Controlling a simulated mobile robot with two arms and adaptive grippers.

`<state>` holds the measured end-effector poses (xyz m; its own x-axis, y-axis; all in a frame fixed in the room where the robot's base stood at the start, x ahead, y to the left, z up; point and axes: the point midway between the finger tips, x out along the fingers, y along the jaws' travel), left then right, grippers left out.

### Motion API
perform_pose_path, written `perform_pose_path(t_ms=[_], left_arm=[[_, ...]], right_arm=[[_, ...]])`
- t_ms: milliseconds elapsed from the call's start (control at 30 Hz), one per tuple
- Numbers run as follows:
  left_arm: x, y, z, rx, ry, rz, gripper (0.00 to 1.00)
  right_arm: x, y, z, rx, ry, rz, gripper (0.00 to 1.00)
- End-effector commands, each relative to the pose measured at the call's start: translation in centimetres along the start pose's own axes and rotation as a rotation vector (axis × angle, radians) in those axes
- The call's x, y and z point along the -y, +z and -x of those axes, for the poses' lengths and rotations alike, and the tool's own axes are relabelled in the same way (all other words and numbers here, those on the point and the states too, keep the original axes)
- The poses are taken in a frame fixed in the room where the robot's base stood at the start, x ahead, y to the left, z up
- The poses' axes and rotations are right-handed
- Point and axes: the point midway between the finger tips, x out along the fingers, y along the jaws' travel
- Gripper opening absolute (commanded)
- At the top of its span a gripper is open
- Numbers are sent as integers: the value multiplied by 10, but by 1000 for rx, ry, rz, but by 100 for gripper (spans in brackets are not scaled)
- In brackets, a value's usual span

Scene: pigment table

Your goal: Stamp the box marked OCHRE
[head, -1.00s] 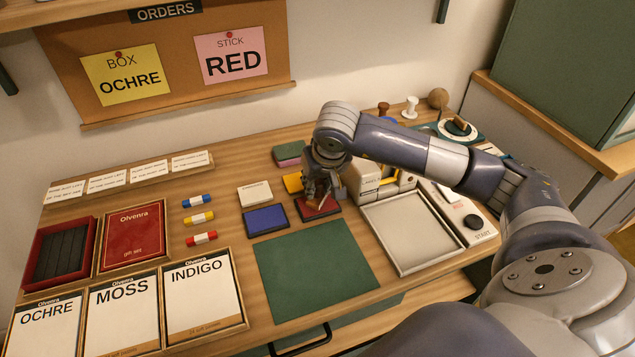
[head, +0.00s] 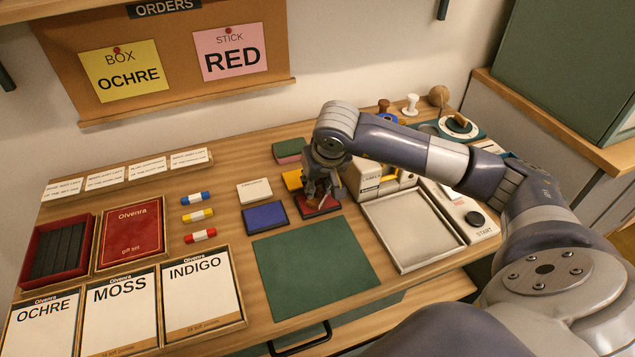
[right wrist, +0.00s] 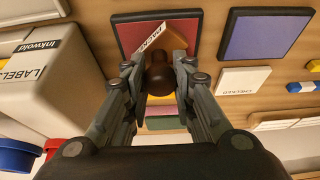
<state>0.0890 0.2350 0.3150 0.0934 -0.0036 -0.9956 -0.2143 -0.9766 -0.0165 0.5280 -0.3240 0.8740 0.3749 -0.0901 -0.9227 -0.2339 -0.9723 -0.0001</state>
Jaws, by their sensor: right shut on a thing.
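My right gripper (right wrist: 160,62) is shut on a stamp with a dark brown rounded handle (right wrist: 158,80). It holds the stamp over the red ink pad (right wrist: 130,35), which also shows in the head view (head: 304,211). I cannot tell whether the stamp touches the pad. The box marked OCHRE (head: 42,330) lies at the table's front left, beside the MOSS box (head: 120,320) and the INDIGO box (head: 205,297). My left gripper is not in view.
A blue pad (head: 264,217) and a white card (head: 255,191) lie left of the red pad. A green mat (head: 313,268) lies bare in front. A grey tray (head: 408,232) and a label machine (head: 372,180) stand to the right. Order notes hang behind.

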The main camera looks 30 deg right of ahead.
Motion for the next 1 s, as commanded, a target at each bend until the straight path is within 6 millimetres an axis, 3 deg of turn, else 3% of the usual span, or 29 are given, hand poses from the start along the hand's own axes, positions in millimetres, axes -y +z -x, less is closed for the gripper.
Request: perform_pose_path(t_ms=[533, 1000], left_arm=[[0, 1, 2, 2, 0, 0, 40], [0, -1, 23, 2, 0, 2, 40]], right_arm=[[0, 0, 2, 3, 1, 1, 9], [0, -15, 36, 1, 0, 0, 9]])
